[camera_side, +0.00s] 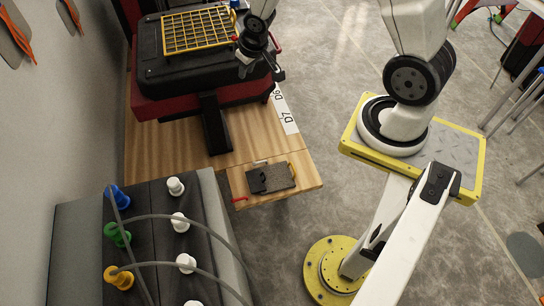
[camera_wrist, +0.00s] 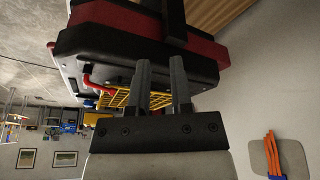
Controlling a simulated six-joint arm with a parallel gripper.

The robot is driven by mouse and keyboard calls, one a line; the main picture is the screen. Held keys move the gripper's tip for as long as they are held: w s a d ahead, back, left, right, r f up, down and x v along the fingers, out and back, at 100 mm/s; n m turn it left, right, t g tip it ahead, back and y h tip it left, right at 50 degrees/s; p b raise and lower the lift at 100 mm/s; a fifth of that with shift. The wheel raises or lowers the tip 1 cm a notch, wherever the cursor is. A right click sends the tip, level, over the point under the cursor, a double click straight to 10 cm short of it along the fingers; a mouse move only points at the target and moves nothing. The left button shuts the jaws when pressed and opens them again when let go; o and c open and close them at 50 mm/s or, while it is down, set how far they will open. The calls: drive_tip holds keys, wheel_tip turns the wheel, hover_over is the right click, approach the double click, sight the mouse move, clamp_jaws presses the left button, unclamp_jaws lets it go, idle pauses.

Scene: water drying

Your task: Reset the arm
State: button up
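My gripper (camera_side: 262,68) hangs over the right edge of the black machine in the side view. In the wrist view my gripper (camera_wrist: 158,72) has its two grey fingers apart, with a gap between them and nothing held. A yellow grid rack (camera_side: 198,30) lies on top of the black machine (camera_side: 160,72), to the left of my gripper. The rack (camera_wrist: 128,97) also shows behind the fingers in the wrist view. Whether the gripper touches the machine cannot be told.
The machine has a red base (camera_side: 170,106) and stands on a wooden table (camera_side: 265,135). A small dark tray (camera_side: 282,176) lies near the table's front. A dark console (camera_side: 75,225) with coloured and white fittings and grey hoses is at lower left. Open floor lies right of the table.

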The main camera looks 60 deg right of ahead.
drive_tip(key=s+a+r+n+g+y, duration=0.1)
drive_tip(key=s+a+r+n, duration=0.1)
drive_tip(key=s+a+r, duration=0.5)
drive_tip(key=s+a, duration=0.1)
drive_tip(key=s, duration=0.1)
drive_tip(key=shift+s+r, duration=0.4)
